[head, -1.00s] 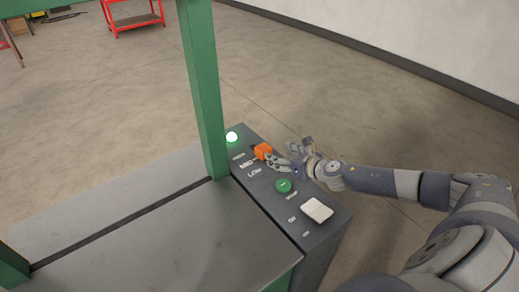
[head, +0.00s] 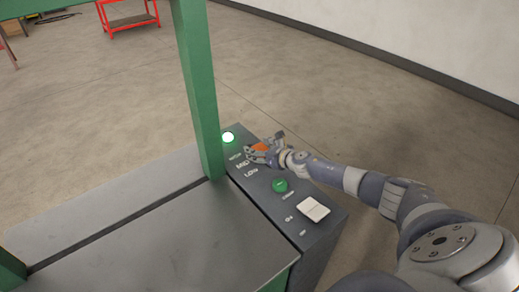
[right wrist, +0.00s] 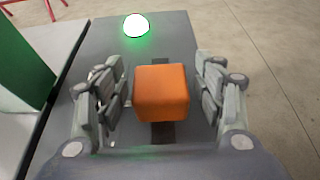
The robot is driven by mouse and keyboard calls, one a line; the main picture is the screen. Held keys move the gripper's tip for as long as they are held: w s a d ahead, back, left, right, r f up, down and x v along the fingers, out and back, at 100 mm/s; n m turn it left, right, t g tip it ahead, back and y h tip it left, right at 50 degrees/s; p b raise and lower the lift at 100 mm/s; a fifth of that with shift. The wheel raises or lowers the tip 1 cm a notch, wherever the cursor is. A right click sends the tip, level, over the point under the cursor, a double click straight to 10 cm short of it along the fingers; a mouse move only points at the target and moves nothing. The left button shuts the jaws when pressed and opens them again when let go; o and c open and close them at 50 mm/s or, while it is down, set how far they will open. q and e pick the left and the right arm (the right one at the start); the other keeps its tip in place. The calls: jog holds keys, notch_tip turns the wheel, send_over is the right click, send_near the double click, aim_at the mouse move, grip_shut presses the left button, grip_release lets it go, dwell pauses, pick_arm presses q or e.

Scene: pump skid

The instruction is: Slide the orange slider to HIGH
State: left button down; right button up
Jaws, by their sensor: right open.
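The orange slider (head: 261,147) is a block on the dark control panel, roughly level with the MID label (head: 243,164). The LOW label (head: 251,173) is nearer me, and a blurred label sits toward the lit green lamp (head: 228,137). My right gripper (head: 264,152) is at the slider and partly hides it in the head view. In the right wrist view the slider (right wrist: 162,92) stands between my open fingers, with a gap on each side. Dark slot shows beyond and before it. My left gripper is not in view.
A green post (head: 200,95) rises beside the panel on the left. A green button (head: 280,185) and a white rocker switch (head: 313,209) sit nearer on the panel. The lamp (right wrist: 136,26) is beyond the slider. Floor to the right is clear.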

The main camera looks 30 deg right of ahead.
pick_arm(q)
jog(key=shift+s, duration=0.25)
pick_arm(e)
grip_shut()
jog(key=w, duration=0.2)
jog(key=w+b, duration=0.1)
jog(key=w, duration=0.1)
jog(key=shift+w+a+r, duration=0.1)
jog(key=shift+w+a, duration=0.1)
jog(key=shift+w, duration=0.5)
jog(key=shift+c, duration=1.4)
grip_release()
jog(key=shift+o, duration=1.4)
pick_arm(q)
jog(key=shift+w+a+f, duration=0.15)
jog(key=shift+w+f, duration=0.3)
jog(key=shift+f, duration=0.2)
pick_arm(e)
jog(key=shift+w+a, duration=0.1)
